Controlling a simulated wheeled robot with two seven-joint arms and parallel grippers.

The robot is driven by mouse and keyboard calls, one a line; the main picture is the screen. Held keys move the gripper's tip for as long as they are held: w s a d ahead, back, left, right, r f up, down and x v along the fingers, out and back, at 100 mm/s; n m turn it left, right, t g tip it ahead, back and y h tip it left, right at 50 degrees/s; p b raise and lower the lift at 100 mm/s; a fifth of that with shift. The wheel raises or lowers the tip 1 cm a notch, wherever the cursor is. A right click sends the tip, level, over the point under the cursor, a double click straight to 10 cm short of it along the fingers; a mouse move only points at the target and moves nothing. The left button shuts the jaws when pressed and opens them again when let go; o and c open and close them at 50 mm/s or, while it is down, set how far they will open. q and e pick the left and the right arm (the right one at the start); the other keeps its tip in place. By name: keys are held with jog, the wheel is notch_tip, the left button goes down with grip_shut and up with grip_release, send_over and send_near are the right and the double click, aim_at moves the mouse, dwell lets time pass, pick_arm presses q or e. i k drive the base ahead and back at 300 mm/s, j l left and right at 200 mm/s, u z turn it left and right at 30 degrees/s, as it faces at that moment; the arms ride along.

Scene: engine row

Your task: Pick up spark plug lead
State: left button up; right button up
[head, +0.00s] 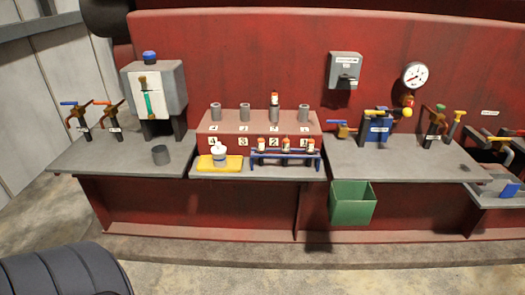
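Three small white-and-orange capped pieces, which look like spark plug leads (286,145), stand side by side in a blue rack (284,161) at the front of the middle bench. A similar piece (274,98) sits on top of the third grey post from the left, on the red block (232,127) behind the rack. The other grey posts (215,113) have nothing on top. Number labels mark the block's front. The pieces are too small to see any cable on them. Neither of my grippers is in view.
A white cup-like item (219,152) on a yellow pad (222,165) stands left of the rack. A green bin (352,203) hangs at the bench front. Valves and a gauge (415,75) are at right. The front floor is mostly clear.

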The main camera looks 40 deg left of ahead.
aim_at(261, 149)
jog(key=j, duration=0.5)
jog(key=k+j+z, duration=0.1)
jog(key=j, duration=0.4)
jog(key=k+j, duration=0.1)
jog(key=j, duration=0.4)
jog(key=j+z, duration=0.1)
jog(key=j, duration=0.35)
jog(key=k+j, duration=0.15)
jog(key=j, duration=0.35)
jog(key=k+j, duration=0.1)
jog(key=j, duration=0.4)
jog(key=j+z, duration=0.1)
jog(key=j, duration=0.4)
jog(key=k+j, duration=0.15)
jog(key=j, duration=0.3)
jog(key=z, duration=0.05)
